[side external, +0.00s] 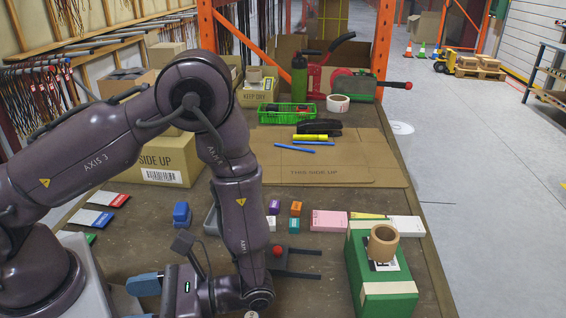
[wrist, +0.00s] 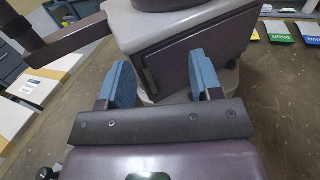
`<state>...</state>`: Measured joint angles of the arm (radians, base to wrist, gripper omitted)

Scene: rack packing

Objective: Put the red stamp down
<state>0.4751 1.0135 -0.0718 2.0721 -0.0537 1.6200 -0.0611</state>
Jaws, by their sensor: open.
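A small round red knob (side external: 277,251) shows in the side view beside two dark bars, just right of my wrist. It may be the red stamp's handle; its lower part I cannot make out. My gripper (side external: 145,297) is turned left, away from the knob, toward my own base. In the wrist view my gripper (wrist: 164,78) has its two blue fingers wide apart. No stamp shows between them; only my own base lies beyond.
A green box (side external: 382,285) with a tape roll (side external: 383,243) stands at the front right. Small coloured blocks and a pink box (side external: 329,221) lie behind the knob. A blue object (side external: 181,214) stands left of my arm. Flat cardboard (side external: 330,165) lies farther back.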

